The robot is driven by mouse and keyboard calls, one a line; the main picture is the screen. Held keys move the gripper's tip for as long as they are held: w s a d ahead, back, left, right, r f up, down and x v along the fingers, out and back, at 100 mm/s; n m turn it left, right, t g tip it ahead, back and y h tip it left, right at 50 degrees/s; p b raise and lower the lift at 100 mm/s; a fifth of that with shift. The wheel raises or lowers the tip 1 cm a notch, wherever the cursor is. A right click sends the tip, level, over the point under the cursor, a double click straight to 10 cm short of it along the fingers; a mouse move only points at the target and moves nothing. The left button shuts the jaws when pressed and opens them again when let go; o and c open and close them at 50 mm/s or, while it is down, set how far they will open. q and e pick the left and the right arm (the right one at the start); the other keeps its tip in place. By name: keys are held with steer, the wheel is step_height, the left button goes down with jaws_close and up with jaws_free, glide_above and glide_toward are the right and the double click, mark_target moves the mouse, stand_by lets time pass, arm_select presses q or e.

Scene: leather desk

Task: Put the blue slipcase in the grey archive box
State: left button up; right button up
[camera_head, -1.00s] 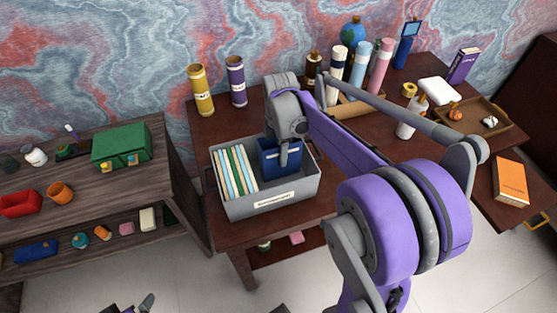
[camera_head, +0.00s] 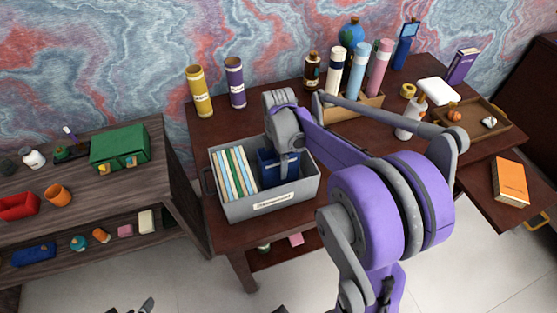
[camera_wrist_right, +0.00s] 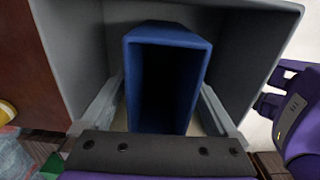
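The blue slipcase (camera_head: 267,163) stands inside the grey archive box (camera_head: 233,208), in its right part beside a row of pale files. In the right wrist view the slipcase (camera_wrist_right: 168,40) is upright with its open side towards the camera. My right gripper (camera_head: 284,172) reaches down into the box. Its fingers (camera_wrist_right: 161,100) stand on either side of the slipcase, with narrow gaps showing beside it, so it looks open. Whether the slipcase touches the box floor is hidden. A grey tip at the bottom edge, seemingly my left gripper (camera_head: 147,304), is mostly out of frame.
Yellow (camera_head: 199,92) and purple (camera_head: 235,82) tubes stand behind the box. Bottles and a wooden rack (camera_head: 345,110) are further right. A wooden tray (camera_head: 490,130) and an orange book (camera_head: 510,182) lie at the right. A low shelf (camera_head: 80,190) stands left of the desk.

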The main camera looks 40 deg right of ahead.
steer(key=shift+r, duration=0.25)
step_height(320, 180, up, 11)
steer(key=p, duration=0.1)
steer(key=s+a+f+m+t, duration=0.2)
steer(key=s+a+f+m, duration=0.2)
steer(key=s+a+m, duration=0.3)
steer(key=s+a+f+m+t, duration=0.3)
steer(key=s+a+f+m, duration=0.1)
steer(key=s+a+m, duration=0.3)
steer(key=shift+a+t, duration=0.3)
steer(key=shift+a, duration=0.35)
steer(key=shift+s, duration=0.1)
